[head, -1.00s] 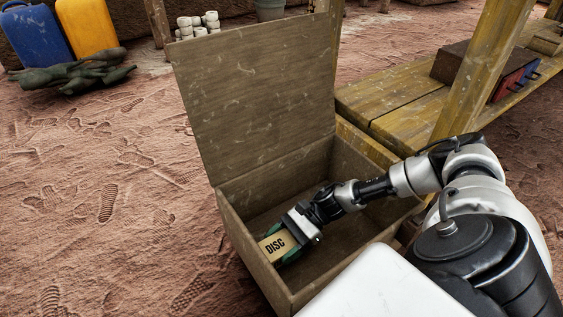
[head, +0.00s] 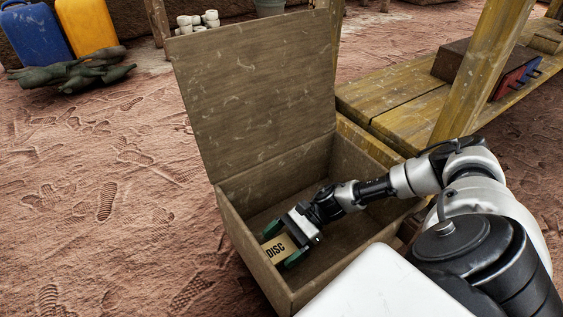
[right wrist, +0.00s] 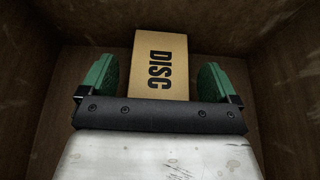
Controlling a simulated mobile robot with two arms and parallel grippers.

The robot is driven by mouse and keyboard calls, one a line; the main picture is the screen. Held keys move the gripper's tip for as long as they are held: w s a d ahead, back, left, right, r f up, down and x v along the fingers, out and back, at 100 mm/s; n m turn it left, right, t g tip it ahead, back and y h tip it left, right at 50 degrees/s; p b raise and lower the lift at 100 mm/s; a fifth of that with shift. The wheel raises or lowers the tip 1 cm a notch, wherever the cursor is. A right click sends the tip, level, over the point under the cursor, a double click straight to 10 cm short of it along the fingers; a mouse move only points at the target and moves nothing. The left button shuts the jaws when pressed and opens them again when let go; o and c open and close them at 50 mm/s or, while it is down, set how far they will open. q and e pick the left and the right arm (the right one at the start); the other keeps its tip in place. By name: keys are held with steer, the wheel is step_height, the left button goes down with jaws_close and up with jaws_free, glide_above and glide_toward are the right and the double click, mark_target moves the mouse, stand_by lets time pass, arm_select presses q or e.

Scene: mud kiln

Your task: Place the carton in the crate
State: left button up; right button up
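The carton (head: 279,248) is a small tan box marked "DISC". It lies inside the open wooden crate (head: 237,231), near the crate's front left part. In the right wrist view the carton (right wrist: 160,65) sits between the green fingers, with a clear gap on each side. My right gripper (head: 282,246) reaches down into the crate and is open around the carton, not touching its sides. The gripper also shows in the right wrist view (right wrist: 158,78). The carton's near end is hidden behind the gripper body. My left gripper is not in view.
The crate's lid (head: 253,92) stands up at its back. A yellow wooden bench (head: 400,108) with a post stands to the right. Blue (head: 36,38) and yellow (head: 87,27) jerrycans stand at the far left. The reddish ground on the left is mostly free.

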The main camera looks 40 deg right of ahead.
steer(key=shift+r, duration=0.25)
steer(key=p+v, duration=0.2)
steer(key=v, duration=0.1)
steer(key=p+v, duration=0.2)
steer(key=v, duration=0.2)
steer(key=shift+a+r, duration=0.1)
steer(key=shift+r, duration=0.3)
steer(key=shift+d, duration=0.35)
